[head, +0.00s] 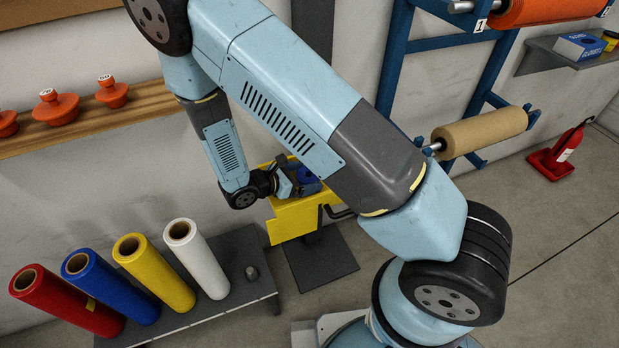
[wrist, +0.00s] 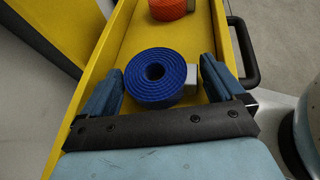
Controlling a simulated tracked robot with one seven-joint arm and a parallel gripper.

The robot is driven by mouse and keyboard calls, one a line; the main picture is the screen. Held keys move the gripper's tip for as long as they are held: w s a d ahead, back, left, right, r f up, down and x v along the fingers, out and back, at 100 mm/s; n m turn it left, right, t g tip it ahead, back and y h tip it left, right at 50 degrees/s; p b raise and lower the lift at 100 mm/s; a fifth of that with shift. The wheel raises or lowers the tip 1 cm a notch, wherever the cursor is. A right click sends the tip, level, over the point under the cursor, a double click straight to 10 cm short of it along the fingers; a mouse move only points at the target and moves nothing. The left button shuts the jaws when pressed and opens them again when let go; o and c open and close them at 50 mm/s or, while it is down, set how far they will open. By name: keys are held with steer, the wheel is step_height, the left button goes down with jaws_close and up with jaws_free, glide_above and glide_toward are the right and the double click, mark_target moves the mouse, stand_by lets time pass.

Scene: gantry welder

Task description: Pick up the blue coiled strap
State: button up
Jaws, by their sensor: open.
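The blue coiled strap (wrist: 150,82) lies in the yellow tray (wrist: 113,38), with a pale metal buckle (wrist: 192,74) at its right side. In the head view, part of the blue strap (head: 308,174) shows inside the yellow tray (head: 297,217), partly hidden behind my arm. My gripper (wrist: 163,80) is open, with one blue-grey finger on each side of the coil in the wrist view. I cannot tell whether the fingers touch it. In the head view my gripper (head: 296,183) is at the tray, small and partly hidden.
An orange coil (wrist: 170,8) lies farther along the tray. A black handle (wrist: 243,52) sticks out from the tray's right side. Red, blue, yellow and white rolls (head: 197,258) stand on a grey bench (head: 246,250) to the left. A rack with a tan roll (head: 480,132) is behind.

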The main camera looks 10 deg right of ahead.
steer(key=shift+c, duration=0.4)
steer(key=c, duration=0.7)
steer(key=shift+c, duration=0.2)
